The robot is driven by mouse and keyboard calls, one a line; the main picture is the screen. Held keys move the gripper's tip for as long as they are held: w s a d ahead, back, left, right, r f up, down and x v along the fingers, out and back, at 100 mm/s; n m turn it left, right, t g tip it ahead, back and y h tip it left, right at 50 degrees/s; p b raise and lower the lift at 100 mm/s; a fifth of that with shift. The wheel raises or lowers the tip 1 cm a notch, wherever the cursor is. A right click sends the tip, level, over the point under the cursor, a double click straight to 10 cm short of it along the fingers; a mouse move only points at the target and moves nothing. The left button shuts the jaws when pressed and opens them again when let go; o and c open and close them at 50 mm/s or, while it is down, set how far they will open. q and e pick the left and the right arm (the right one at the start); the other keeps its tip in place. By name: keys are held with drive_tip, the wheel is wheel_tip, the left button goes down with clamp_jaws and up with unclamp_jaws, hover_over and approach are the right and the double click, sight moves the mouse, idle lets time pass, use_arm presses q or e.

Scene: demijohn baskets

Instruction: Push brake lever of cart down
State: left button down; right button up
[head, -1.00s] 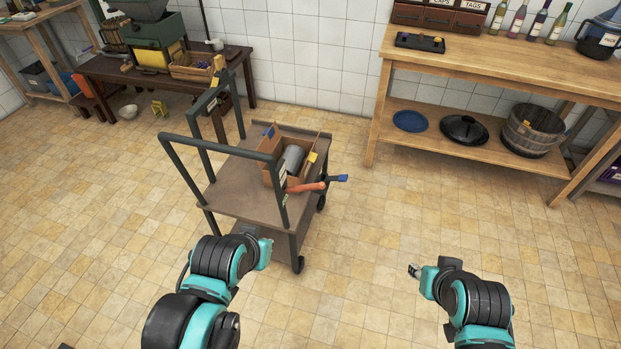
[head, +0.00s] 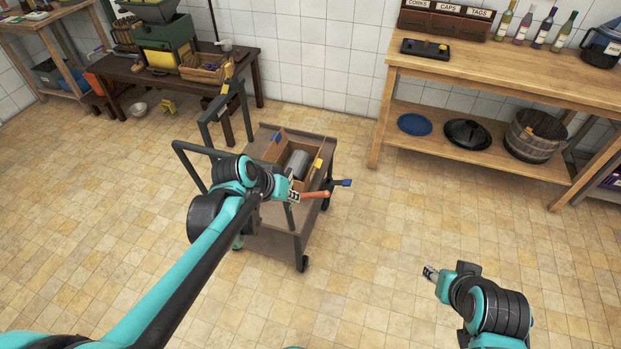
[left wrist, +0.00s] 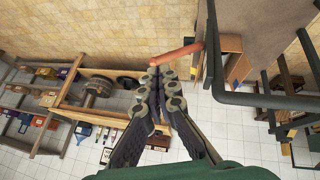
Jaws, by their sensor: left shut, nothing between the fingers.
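The grey-brown cart (head: 268,244) stands left of centre in the head view, with dark upright handle frames. A red-orange lever (head: 315,194) sticks out to the right from its side; the left wrist view shows it as an orange bar (left wrist: 178,52). My left gripper (head: 293,192) is at the inner end of this lever and hides part of it. In the left wrist view, my left gripper (left wrist: 162,70) is shut and empty, its tips close to the bar; contact cannot be told. My right gripper (head: 430,272) is over the floor, away from the cart; its fingers are too small to judge.
A cardboard box (head: 302,176) with a grey cylinder lies on the cart. A blue-ended bar (head: 342,183) sticks out beyond the lever. A wooden workbench (head: 480,75) stands at the right and a dark table (head: 190,85) at the back left. The floor right of the cart is clear.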

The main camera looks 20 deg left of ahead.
use_arm(q)
drive_tip(key=w+a+h+p, duration=0.2)
drive_tip(key=w+a+p, duration=0.1)
drive_tip(key=w, duration=0.5)
drive_tip(key=shift+a+f+t+p, duration=0.15)
drive_tip(key=shift+a+t+p, duration=0.15)
drive_tip(key=shift+a, duration=0.6)
use_arm(e)
wheel_tip(320, 180, up, 5)
drive_tip(key=shift+f, duration=0.1)
use_arm(q)
drive_tip(key=shift+w, duration=0.1)
drive_tip(key=b, duration=0.3)
hover_over(311, 196)
drive_tip(key=a, duration=0.2)
drive_tip(key=f, duration=0.7)
drive_tip(key=shift+w+f, duration=0.35)
drive_tip(key=shift+s+d+f+b, duration=0.15)
drive_tip(key=shift+d+f+b, duration=0.2)
drive_tip(key=shift+f, duration=0.2)
drive_tip(key=shift+s+d+f+b, duration=0.1)
drive_tip(key=shift+d+f+b, duration=0.2)
drive_tip(key=shift+f, duration=0.2)
drive_tip(key=shift+s+d+f, duration=0.15)
drive_tip(key=shift+d+f, duration=0.1)
drive_tip(key=shift+f, duration=0.25)
use_arm(e)
drive_tip(key=shift+f, duration=2.35)
